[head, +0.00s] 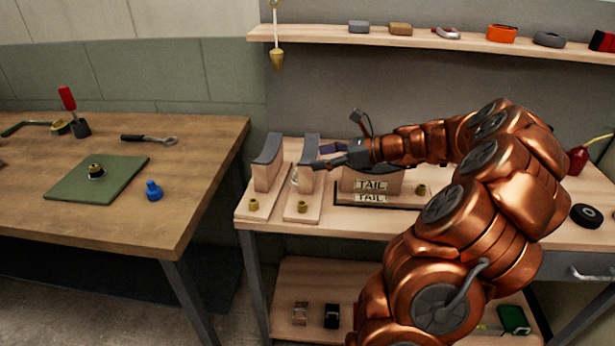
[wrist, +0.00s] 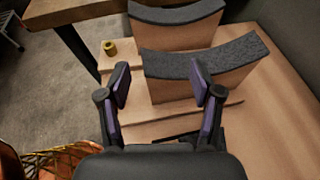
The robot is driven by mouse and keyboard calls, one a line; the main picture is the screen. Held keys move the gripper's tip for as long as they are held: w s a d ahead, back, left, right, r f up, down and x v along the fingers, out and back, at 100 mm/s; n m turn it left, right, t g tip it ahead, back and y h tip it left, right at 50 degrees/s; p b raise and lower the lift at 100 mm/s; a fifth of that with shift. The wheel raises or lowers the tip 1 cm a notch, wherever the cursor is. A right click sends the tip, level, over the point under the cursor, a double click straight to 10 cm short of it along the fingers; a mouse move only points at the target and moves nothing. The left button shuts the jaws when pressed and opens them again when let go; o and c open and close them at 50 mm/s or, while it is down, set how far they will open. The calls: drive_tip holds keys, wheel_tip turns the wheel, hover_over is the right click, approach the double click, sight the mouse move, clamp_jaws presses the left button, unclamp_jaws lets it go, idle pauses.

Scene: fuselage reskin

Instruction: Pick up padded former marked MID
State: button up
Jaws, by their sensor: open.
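Two wooden formers with dark concave padded tops stand on the bench: a left one (head: 266,165) and a second one (head: 309,150) to its right. A third block marked TAIL (head: 385,183) stands further right, partly behind my arm. I cannot read MID on any of them; the second former's front is partly covered by my gripper (head: 318,158). In the wrist view, my gripper (wrist: 160,75) is open and empty, with its two purple-padded fingers apart. The second former (wrist: 205,75) is just ahead of the fingers, and the left former (wrist: 178,28) is beyond it.
Brass knobs (head: 302,206) sit on the boards in front of the formers. A wooden table (head: 200,150) on the left holds a green mat (head: 65,188) and a blue piece (head: 153,190). A shelf (head: 340,35) with small items runs above, and a brass plumb bob (head: 277,58) hangs from it.

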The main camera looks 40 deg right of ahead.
sight(307, 161)
drive_tip(key=x, duration=0.4)
drive_tip(key=shift+s+a+f, duration=0.1)
drive_tip(key=shift+a+f, duration=0.15)
drive_tip(key=shift+a, duration=0.2)
drive_tip(key=shift+w+a+f, duration=0.1)
drive_tip(key=shift+w+a, duration=0.1)
drive_tip(key=shift+w, duration=0.15)
drive_tip(key=shift+c, duration=0.2)
clamp_jaws()
